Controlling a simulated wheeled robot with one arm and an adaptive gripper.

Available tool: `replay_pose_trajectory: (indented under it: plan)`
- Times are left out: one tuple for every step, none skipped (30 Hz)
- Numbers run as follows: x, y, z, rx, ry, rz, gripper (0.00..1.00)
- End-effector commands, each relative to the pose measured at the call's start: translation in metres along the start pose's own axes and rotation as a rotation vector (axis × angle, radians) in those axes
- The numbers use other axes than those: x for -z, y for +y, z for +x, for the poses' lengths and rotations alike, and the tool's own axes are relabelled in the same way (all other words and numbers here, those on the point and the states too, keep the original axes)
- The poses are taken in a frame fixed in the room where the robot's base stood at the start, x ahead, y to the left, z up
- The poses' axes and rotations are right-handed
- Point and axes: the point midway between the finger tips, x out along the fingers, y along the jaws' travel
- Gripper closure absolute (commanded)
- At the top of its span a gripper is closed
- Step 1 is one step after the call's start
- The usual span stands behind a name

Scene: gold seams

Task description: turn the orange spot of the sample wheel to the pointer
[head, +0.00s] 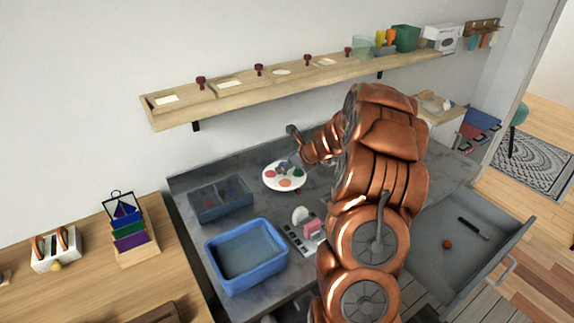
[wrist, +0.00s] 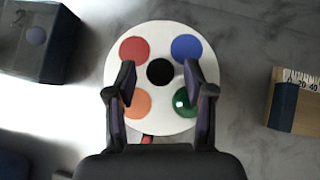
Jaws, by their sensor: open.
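The sample wheel (head: 271,184) is a white disc on the grey counter. In the wrist view the wheel (wrist: 160,38) fills the middle, with a black hub (wrist: 160,72). Its red spot (wrist: 134,49) is upper left, the blue spot (wrist: 186,48) upper right, the orange spot (wrist: 137,103) lower left and the green spot (wrist: 182,104) lower right, partly behind a finger. A small red piece (wrist: 147,139), possibly the pointer, shows at the wheel's lower edge, mostly hidden by my gripper. My gripper (wrist: 160,82) is open over the wheel, its fingers either side of the hub. I cannot tell whether they touch it.
A dark bin (head: 221,202) and a blue tub (head: 248,279) stand left of the wheel. A tan block with a numbered scale (wrist: 294,103) lies to the right in the wrist view. A shelf (head: 230,103) runs above. An open drawer (head: 430,262) is at right.

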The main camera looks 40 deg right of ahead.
Motion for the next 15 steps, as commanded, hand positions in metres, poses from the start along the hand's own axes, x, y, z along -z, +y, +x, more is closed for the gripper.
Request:
replay_pose_trajectory:
  plan:
    - [-0.0003,0.0001,0.0022,0.000,0.000,0.000,0.47]
    - [-0.0004,0.0001,0.0030,0.000,-0.001,-0.001,0.47]
    - [-0.0006,0.0000,0.0038,0.000,-0.001,-0.001,0.47]
    - [-0.0006,0.0000,0.0043,0.000,-0.001,-0.001,0.47]
    - [-0.0008,-0.0001,0.0045,0.001,-0.001,-0.001,0.47]
    - [-0.0008,-0.0002,0.0047,0.001,-0.001,-0.001,0.47]
    - [-0.0008,-0.0002,0.0047,0.001,-0.001,-0.001,0.47]
    - [-0.0009,-0.0002,0.0046,0.001,-0.002,-0.001,0.47]
    - [-0.0009,-0.0003,0.0046,0.001,-0.002,-0.001,0.47]
    - [-0.0008,-0.0003,0.0045,0.001,-0.002,-0.001,0.47]
    - [-0.0008,-0.0003,0.0045,0.001,-0.001,-0.001,0.47]
    - [-0.0008,-0.0004,0.0045,0.001,-0.001,-0.001,0.49]
    - [-0.0008,-0.0004,0.0044,0.001,-0.001,-0.001,0.52]
    - [-0.0008,-0.0004,0.0044,0.001,-0.001,-0.001,0.55]
    - [-0.0007,-0.0004,0.0044,0.001,-0.001,-0.001,0.59]
